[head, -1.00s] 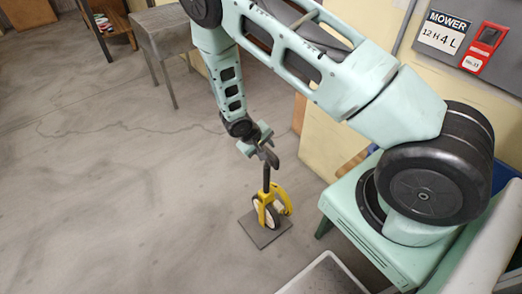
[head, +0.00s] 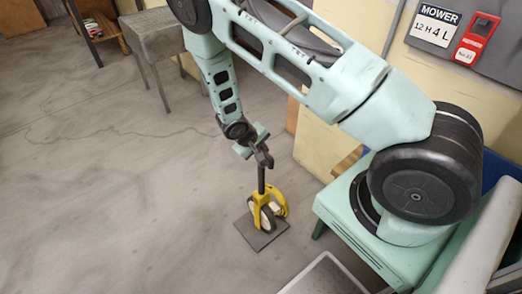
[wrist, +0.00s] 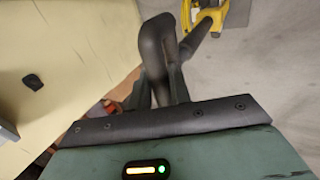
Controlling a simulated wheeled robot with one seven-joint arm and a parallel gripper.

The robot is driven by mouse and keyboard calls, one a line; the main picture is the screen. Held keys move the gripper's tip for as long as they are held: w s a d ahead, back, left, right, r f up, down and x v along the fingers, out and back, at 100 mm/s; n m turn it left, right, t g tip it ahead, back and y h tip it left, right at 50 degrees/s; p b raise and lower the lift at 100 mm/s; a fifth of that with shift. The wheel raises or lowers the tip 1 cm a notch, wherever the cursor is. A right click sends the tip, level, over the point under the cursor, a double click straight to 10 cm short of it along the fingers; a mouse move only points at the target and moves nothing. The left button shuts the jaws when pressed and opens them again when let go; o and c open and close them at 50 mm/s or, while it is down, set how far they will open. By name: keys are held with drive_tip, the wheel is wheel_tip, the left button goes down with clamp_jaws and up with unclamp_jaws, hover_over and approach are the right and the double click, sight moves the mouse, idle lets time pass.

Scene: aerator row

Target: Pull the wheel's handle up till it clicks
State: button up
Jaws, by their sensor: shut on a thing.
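The measuring wheel stands on a small grey plate (head: 244,229) on the floor. It has a yellow fork (head: 256,200), a white-faced wheel (head: 267,215) and a dark shaft rising to the handle. My gripper (head: 260,156) is at the top of the shaft, shut on the handle, pointing down from above. In the wrist view the dark curved handle (wrist: 153,40) sits between my gripper's fingers (wrist: 165,78), and the yellow fork (wrist: 210,12) shows beyond the shaft. The fingers hide part of the handle. I cannot tell whether the handle is locked.
A grey stool-like table (head: 152,30) stands at the back left. A pale tray (head: 325,275) is at the front. The floor on the left is clear.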

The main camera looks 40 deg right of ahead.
drive_tip(key=shift+r, duration=0.1)
idle(0.5)
wheel_tip(320, 180, up, 20)
drive_tip(key=p, duration=1.3)
drive_tip(key=shift+f, duration=0.25)
drive_tip(key=o, duration=0.5)
drive_tip(key=shift+r, duration=0.15)
drive_tip(key=shift+c, duration=0.2)
drive_tip(key=o, duration=0.5)
idle(0.5)
drive_tip(key=p+v, duration=0.5)
drive_tip(key=v, duration=0.3)
drive_tip(key=shift+a+r, duration=0.25)
drive_tip(key=shift+r, duration=0.05)
idle(0.6)
